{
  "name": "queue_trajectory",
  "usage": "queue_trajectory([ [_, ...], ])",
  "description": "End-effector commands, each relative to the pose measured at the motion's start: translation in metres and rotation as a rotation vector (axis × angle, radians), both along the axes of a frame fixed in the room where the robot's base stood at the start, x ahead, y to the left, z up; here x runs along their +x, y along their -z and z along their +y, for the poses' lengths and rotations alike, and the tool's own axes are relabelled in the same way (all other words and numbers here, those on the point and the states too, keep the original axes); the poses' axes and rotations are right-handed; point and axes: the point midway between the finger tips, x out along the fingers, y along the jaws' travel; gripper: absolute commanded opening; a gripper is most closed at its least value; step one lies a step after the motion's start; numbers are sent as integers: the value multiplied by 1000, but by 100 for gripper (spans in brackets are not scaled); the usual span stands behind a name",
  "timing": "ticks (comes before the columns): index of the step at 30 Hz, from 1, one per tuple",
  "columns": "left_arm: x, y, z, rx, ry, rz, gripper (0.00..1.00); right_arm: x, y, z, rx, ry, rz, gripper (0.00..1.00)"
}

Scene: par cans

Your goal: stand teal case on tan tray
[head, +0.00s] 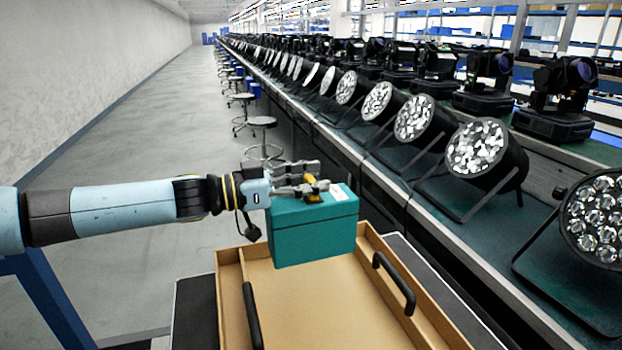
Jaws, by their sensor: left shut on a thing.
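The teal case (313,233) is a box with a white label on its top, near the middle of the head view. My left gripper (312,187) comes in from the left and is shut on the top of the case. The tan tray (310,305) has low walls and black handles, and lies below and nearer than the case. The case overlaps the tray's far part in the picture; I cannot tell whether its base touches the tray floor. My right gripper is not in view.
The tray rests on a dark surface (195,310). A long green bench (440,210) with several par cans (487,152) runs along the right. Stools (262,124) stand behind the case. The tray's near floor is bare, and open floor lies left.

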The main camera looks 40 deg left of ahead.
Motion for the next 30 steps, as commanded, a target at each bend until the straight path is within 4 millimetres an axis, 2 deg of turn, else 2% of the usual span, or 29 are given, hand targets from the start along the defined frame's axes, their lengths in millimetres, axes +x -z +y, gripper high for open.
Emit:
queue_trajectory([
  [1, 0, 10, -1, -1, 2, -3, 0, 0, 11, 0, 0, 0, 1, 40],
  [18, 0, 80, -1, 0, 1, -2, 0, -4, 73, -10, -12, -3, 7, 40],
  [24, 0, 92, 0, 0, 1, -2, 0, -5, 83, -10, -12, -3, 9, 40],
  [30, 0, 92, 0, 0, 1, -4, 0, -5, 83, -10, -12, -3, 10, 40],
])
